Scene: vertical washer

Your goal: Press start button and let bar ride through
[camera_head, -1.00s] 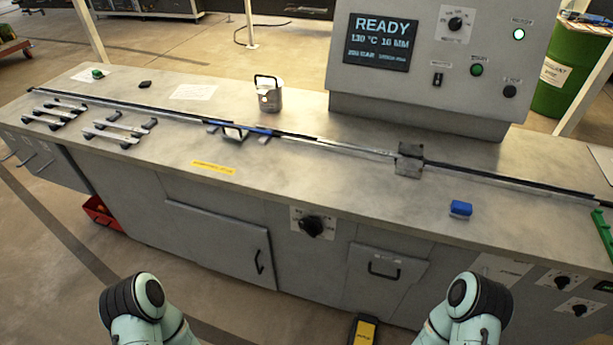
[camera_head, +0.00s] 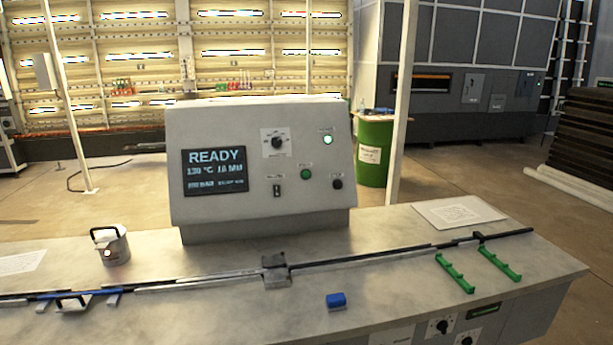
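The control panel (camera_head: 262,165) stands at the back of the long grey bench. Its screen (camera_head: 215,171) reads READY, with 130 °C and smaller lines below. A green button (camera_head: 306,174), most likely the start button, sits on the panel right of a small switch (camera_head: 277,190). A black knob or button (camera_head: 337,184) is to its right, and a lit green-white lamp (camera_head: 327,140) is above. Neither of my grippers shows in this view.
A metal canister (camera_head: 111,247) stands at the left. A blue block (camera_head: 336,300) lies near the front, and two green racks (camera_head: 455,273) lie at the right. A paper sheet (camera_head: 459,213) is at the back right. A green drum (camera_head: 374,153) stands behind the bench.

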